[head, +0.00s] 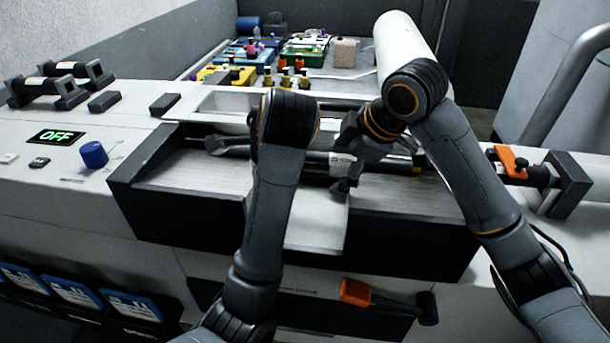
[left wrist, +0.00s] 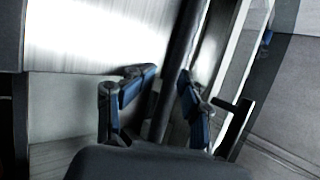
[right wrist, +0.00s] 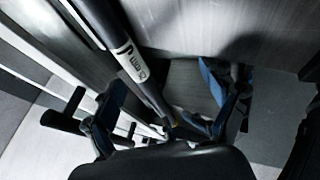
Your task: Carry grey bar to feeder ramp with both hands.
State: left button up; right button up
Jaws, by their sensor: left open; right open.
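The grey bar (head: 342,160) is a long dark rod with a white label, lying lengthwise across the machine top behind a brushed metal surface (head: 200,172), which may be the feeder ramp. My left gripper is mostly hidden behind its own arm in the head view. In the left wrist view, its open fingers (left wrist: 168,80) stand on either side of the bar (left wrist: 179,50). My right gripper (head: 347,155) is at the bar near the label. In the right wrist view, its open fingers (right wrist: 162,95) straddle the labelled bar (right wrist: 130,60). I cannot tell whether any finger touches it.
A panel reading OFF (head: 56,137) and a blue knob (head: 94,154) are at the left. An orange clamp lever (head: 511,161) is at the right, and an orange handle (head: 354,292) is on the front. Coloured trays (head: 303,52) with small parts stand behind.

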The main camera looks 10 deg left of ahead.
jog(key=shift+v, duration=3.95)
jog(key=shift+w+d, duration=0.1)
